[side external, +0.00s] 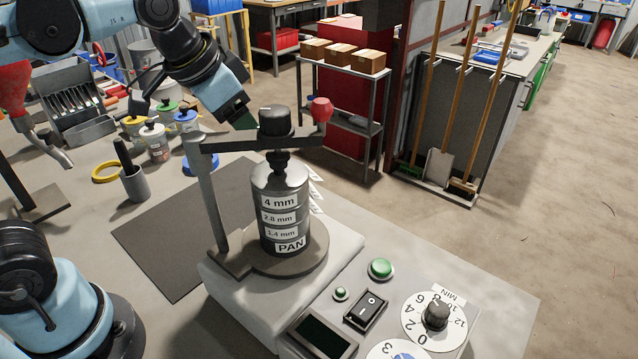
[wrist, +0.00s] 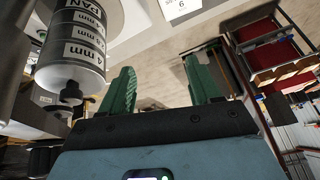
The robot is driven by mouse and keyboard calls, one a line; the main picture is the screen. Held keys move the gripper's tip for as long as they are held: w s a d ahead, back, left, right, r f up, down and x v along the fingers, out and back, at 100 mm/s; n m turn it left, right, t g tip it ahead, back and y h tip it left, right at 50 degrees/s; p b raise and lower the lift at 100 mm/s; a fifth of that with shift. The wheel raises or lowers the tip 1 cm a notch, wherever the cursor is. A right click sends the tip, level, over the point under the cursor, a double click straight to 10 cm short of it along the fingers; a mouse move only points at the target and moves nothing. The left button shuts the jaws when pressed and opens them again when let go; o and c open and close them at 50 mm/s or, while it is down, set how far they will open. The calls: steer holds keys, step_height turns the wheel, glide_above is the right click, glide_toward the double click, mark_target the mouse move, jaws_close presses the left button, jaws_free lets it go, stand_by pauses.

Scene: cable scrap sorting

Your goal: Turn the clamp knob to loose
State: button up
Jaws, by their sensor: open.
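The black clamp knob (side external: 274,121) sits on top of the clamp bar (side external: 225,143), above a sieve stack (side external: 280,205) labelled 4 mm, 2.8 mm, 1.4 mm and PAN. A red ball handle (side external: 321,109) stands at the bar's right end. My gripper (side external: 243,119) is behind and left of the knob in the side view, its green fingertips partly hidden. In the wrist view my gripper (wrist: 161,85) has its two green fingers wide apart with nothing between them. The sieve stack (wrist: 78,50) shows upside down at left there, outside the fingers.
The shaker's control panel (side external: 400,285) with a green button, rocker switch and dials is in front right. Lidded jars (side external: 155,142) and a grey cup with a black handle (side external: 134,183) stand left of the stack. A dark mat (side external: 165,245) lies on the bench.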

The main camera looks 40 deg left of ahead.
steer(key=s+a+f+n+t+y, duration=0.1)
steer(key=a+f, duration=0.3)
steer(key=f, duration=0.4)
steer(key=shift+s+a+n+t, duration=0.2)
steer(key=shift+s+n+t, duration=0.3)
steer(key=shift+n, duration=0.4)
step_height(320, 180, up, 28)
steer(key=f+m+g, duration=0.1)
steer(key=m+g, duration=0.6)
steer(key=m, duration=0.7)
glide_above(276, 110)
steer(key=shift+h, duration=0.3)
steer(key=shift+f, duration=5.8)
steer(key=shift+c, duration=0.2)
